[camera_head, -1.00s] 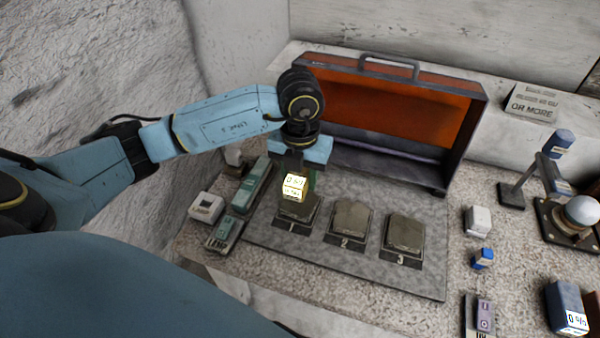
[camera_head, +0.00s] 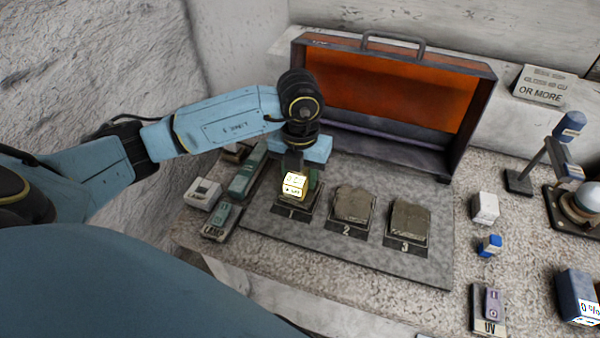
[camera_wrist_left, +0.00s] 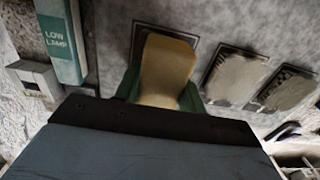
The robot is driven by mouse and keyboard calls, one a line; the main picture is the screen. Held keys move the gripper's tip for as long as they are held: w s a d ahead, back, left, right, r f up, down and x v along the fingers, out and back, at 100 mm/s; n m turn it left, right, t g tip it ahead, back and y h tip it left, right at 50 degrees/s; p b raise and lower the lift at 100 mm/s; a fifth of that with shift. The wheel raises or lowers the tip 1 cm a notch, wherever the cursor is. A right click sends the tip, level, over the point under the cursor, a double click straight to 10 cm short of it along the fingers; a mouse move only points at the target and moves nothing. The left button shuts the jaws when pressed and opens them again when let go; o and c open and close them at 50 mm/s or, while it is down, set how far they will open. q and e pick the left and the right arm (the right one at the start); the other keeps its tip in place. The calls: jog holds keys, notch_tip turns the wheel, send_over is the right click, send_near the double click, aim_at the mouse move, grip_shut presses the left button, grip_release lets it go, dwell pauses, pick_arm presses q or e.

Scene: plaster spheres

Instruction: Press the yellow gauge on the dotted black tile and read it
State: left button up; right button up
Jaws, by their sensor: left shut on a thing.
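My left gripper (camera_head: 296,172) points down over the stand marked 1 (camera_head: 291,214) and is shut on the yellow gauge (camera_head: 294,187). The gauge has a bright lit face in the head view; its small marks are too small to read. In the left wrist view the gauge (camera_wrist_left: 165,72) sits between the green fingers of my left gripper (camera_wrist_left: 160,92). It hides most of the block on stand 1, and I cannot tell whether it touches. Blocks stand at 2 (camera_head: 354,204) and 3 (camera_head: 409,221). I cannot make out a dotted black tile. My right gripper is not in view.
An open orange-lined case (camera_head: 390,90) stands behind the grey plate (camera_head: 330,254). Right are a small white block (camera_head: 485,207), a blue block (camera_head: 490,245) and a lamp-like stand (camera_head: 565,150).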

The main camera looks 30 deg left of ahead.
pick_arm(q)
jog(key=shift+f+b, duration=0.4)
jog(key=shift+f, duration=0.15)
dwell(0.5)
jog(key=shift+s+f, duration=0.1)
jog(key=shift+f, duration=0.05)
dwell(0.9)
jog(key=shift+r+p, duration=2.65)
jog(key=shift+r, duration=1)
